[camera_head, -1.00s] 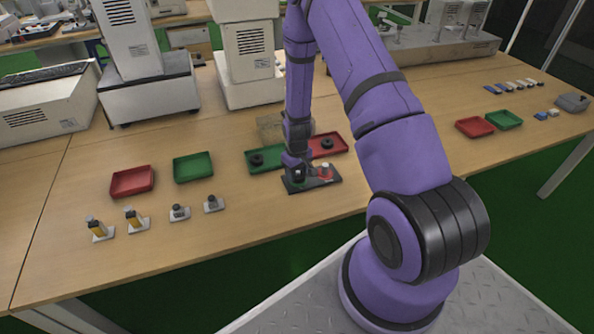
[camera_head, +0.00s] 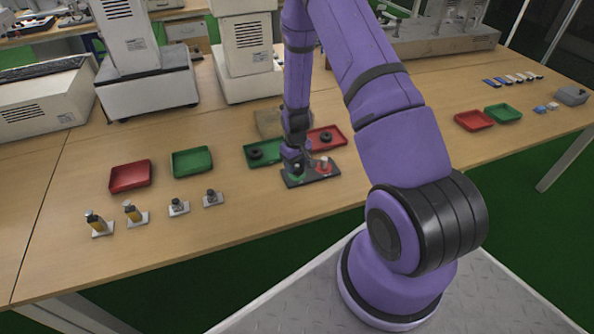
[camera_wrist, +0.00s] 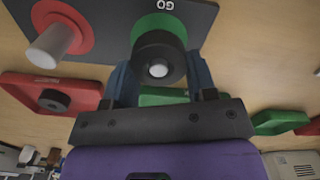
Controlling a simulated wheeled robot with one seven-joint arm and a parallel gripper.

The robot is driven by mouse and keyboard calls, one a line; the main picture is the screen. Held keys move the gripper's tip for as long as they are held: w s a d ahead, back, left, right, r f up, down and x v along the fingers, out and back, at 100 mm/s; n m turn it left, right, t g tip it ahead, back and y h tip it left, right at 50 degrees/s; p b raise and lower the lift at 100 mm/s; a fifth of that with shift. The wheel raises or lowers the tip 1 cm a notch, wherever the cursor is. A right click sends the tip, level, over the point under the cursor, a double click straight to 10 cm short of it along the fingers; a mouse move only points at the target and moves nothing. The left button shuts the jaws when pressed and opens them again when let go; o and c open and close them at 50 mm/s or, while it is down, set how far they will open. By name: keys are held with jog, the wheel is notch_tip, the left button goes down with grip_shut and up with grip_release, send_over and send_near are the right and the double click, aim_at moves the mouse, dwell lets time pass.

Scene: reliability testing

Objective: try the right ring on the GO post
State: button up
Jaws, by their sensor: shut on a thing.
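A dark gauge board (camera_head: 312,174) lies near the table's front edge. It carries a red disc with a pale post (camera_head: 325,163) and a green disc (camera_wrist: 160,28) marked GO. My gripper (camera_head: 294,168) points down over the green side. In the wrist view my gripper (camera_wrist: 160,78) is shut on a black ring (camera_wrist: 145,52). The end of the GO post (camera_wrist: 158,70) shows inside the ring's hole, and the ring seems to be around it. I cannot tell how far down it sits. The red side's post (camera_wrist: 52,46) is bare in the wrist view.
Behind the board, a green tray (camera_head: 270,161) and a red tray (camera_head: 335,145) each hold a black ring. More trays and small parts lie left and far right. A brown block (camera_head: 268,122) stands behind my gripper. Bare table lies right of the board.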

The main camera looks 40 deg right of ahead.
aim_at(296, 164)
jog(key=shift+r, duration=2.75)
